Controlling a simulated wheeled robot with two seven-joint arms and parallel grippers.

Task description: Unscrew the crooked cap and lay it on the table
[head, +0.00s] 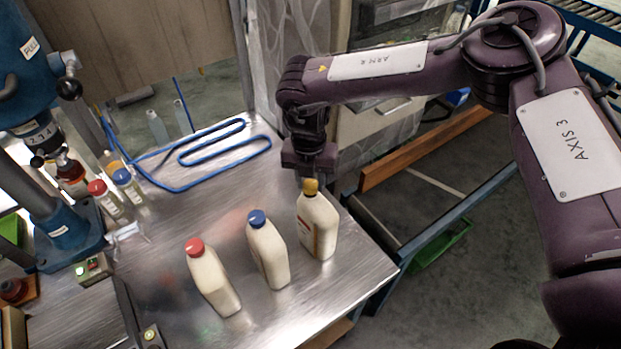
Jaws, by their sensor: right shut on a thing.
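Three cream bottles stand upright on the metal table, in the middle of the head view. The left one has a red cap (194,246), the middle one a blue cap (257,217), and the right one (318,226) a yellow cap (311,187). My right gripper (310,174) points down over the right bottle and is shut on the yellow cap, its fingers partly hiding the cap's top. The cap is at the bottle's neck; I cannot tell whether it sits crooked. The red and blue caps show no clear tilt. My left gripper is not in view.
The metal table (165,290) has bare room left of the bottles and between them and the blue tube frame (225,145). A blue press (66,235) and small capped bottles (103,197) stand at the left. The table's right edge is close to the yellow-capped bottle.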

